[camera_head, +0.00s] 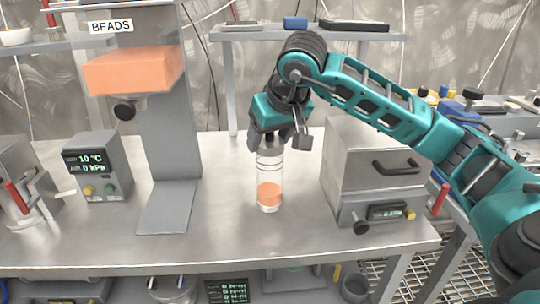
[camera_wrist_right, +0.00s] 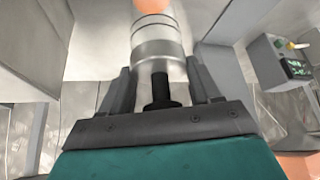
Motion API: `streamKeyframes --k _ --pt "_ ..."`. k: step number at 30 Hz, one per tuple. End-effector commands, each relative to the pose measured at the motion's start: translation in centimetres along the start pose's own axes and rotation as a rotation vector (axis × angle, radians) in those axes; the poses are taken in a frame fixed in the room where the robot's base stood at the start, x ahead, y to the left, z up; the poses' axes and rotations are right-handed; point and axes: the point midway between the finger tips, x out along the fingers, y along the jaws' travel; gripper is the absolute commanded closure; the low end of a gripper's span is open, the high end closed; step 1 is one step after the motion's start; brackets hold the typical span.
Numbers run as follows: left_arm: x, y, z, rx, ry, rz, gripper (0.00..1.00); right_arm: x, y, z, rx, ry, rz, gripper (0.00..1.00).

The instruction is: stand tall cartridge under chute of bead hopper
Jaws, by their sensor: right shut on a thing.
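The tall cartridge (camera_head: 269,175) is a clear cylinder with dark rings and orange contents at its bottom. It is upright over the bench's middle; I cannot tell whether its base touches the bench. My right gripper (camera_head: 273,138) is shut on its top from above. In the right wrist view, the cartridge (camera_wrist_right: 157,42) extends away from between the fingers of the gripper (camera_wrist_right: 160,88), with a dark stem between them. My left gripper is out of view.
The hopper's base plate (camera_head: 168,207) is bare. A control box (camera_head: 98,165) stands left of it. A grey device with a handle (camera_head: 372,170) is close right of the cartridge. The bench (camera_head: 232,190) is clear between plate and cartridge.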

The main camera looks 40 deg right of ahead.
Motion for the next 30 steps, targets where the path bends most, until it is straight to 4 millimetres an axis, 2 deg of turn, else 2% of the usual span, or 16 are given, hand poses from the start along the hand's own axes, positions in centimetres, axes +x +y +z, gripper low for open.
streamKeyframes --k 9,20,21,28,30 --pt "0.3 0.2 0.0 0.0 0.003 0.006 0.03 3.2 0.1 1.8 0.0 0.001 0.001 1.0" --pt "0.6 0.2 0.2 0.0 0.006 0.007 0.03 3.5 0.1 2.0 0.0 0.002 0.001 1.0" --pt "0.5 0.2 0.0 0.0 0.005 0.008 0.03 3.4 0.0 2.0 0.0 -0.001 0.001 0.33" --pt "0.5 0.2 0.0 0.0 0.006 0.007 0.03 3.4 0.0 2.0 0.0 -0.001 0.001 0.12" --pt "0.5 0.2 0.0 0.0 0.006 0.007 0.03 3.4 0.0 2.0 0.0 -0.001 0.001 0.12"
